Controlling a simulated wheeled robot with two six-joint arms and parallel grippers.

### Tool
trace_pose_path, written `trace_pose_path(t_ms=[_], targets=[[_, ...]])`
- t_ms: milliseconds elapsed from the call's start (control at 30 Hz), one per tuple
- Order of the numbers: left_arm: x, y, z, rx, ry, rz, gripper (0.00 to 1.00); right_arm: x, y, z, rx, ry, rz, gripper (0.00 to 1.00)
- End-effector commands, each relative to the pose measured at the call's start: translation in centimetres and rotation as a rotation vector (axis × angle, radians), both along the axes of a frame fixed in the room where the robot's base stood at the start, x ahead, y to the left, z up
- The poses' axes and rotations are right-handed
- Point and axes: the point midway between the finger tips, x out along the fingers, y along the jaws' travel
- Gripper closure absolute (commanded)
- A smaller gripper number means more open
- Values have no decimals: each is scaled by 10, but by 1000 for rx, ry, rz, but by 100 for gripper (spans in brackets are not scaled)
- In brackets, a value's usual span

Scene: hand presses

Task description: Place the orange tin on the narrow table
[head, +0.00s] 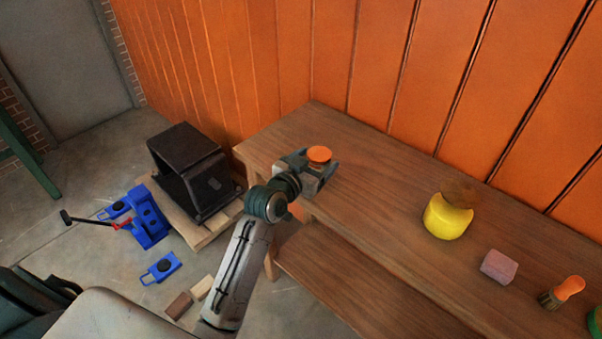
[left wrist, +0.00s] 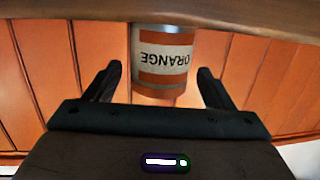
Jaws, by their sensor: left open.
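The orange tin (head: 319,154) is at the far left part of the long, narrow wooden table (head: 370,205), and its round orange top shows. In the left wrist view, which is upside down, the tin (left wrist: 163,60) has an "ORANGE" label and its base meets the table edge (left wrist: 70,30). My left gripper (head: 318,170) is open, with one finger on each side of the tin. In the wrist view gaps show between the tin and both fingers. The gripper hides the tin's lower part in the head view. My right gripper is not in view.
A yellow object (head: 447,217), a pink block (head: 499,267) and an orange-handled brush (head: 561,292) stand farther right on the table. An orange wall (head: 400,60) runs behind it. A black box (head: 188,165) and blue tools (head: 150,220) lie left on and around a pallet.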

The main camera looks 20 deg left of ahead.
Motion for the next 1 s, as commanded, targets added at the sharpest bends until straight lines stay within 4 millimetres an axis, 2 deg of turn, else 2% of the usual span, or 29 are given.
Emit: trace_pose_path(t_ms=[33,200,333,533,833,933,1000], targets=[[-13,3,-1,4,1,-1,24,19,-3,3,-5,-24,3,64],[-48,10,5,3,0,0,24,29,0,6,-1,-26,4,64],[-67,14,9,4,0,-1,24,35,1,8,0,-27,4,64],[-80,17,12,2,0,0,24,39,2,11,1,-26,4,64],[-81,17,12,1,2,0,24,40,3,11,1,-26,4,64],[-89,17,1,11,45,0,24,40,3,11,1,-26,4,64],[-103,18,-17,29,120,1,24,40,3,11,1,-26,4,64]])
